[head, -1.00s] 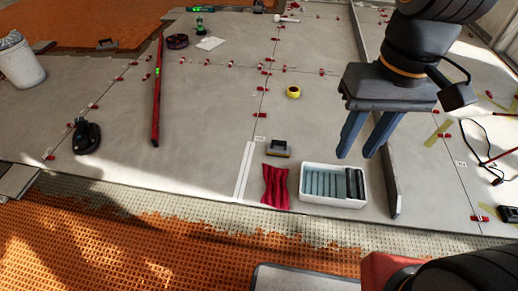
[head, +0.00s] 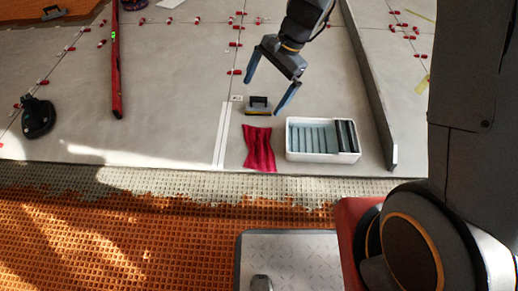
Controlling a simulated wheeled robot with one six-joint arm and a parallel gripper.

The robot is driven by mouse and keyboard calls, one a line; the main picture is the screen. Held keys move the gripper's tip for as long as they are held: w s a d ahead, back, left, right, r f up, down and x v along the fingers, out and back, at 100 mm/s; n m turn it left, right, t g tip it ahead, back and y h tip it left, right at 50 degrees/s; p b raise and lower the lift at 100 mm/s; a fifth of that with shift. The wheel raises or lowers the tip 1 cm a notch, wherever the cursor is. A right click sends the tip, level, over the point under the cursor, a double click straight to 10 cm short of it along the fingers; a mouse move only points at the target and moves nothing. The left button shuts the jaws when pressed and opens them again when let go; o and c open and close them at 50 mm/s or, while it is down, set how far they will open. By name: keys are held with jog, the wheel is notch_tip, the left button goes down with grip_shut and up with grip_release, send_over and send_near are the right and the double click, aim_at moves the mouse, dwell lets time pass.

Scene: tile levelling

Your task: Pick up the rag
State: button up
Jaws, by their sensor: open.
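The rag (head: 259,148) is a crumpled red cloth lying on the grey tiles near their front edge, left of a white bin. My gripper (head: 268,97) is open and empty, with its two blue-grey fingers spread and pointing down. In the picture it appears above and slightly right of the rag, over the grout float. It is apart from the rag. Its exact height cannot be told. The rag is fully in view.
The white bin (head: 322,157) holding grey and dark slats stands close right of the rag. A grout float (head: 258,106) lies just behind it. White strips (head: 222,135) lie to the left. A long dark bar (head: 372,90) lies further right. Open tile spreads left, towards a red level (head: 116,70).

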jog(key=w+f+m+b, duration=0.2)
jog(key=w+f, duration=0.1)
jog(key=f, duration=0.6)
jog(key=w+f+m+b, duration=0.2)
jog(key=w+f+m, duration=0.1)
jog(key=f, duration=0.5)
jog(key=m+b, duration=0.3)
jog(key=b, duration=0.1)
send_near(259, 141)
notch_tip(259, 141, down, 3)
jog(key=s, duration=0.1)
jog(key=shift+w+a+b+x, duration=0.15)
jog(key=shift+b+x, duration=0.45)
jog(key=shift+x, duration=0.3)
jog(key=shift+w+a+b+x, duration=0.15)
jog(key=shift+b+x, duration=0.45)
jog(key=shift+x, duration=0.3)
jog(key=shift+a+b+x, duration=0.15)
jog(key=shift+b+x, duration=0.45)
jog(key=shift+x, duration=0.3)
jog(key=shift+r, duration=0.2)
jog(key=c, duration=1.1)
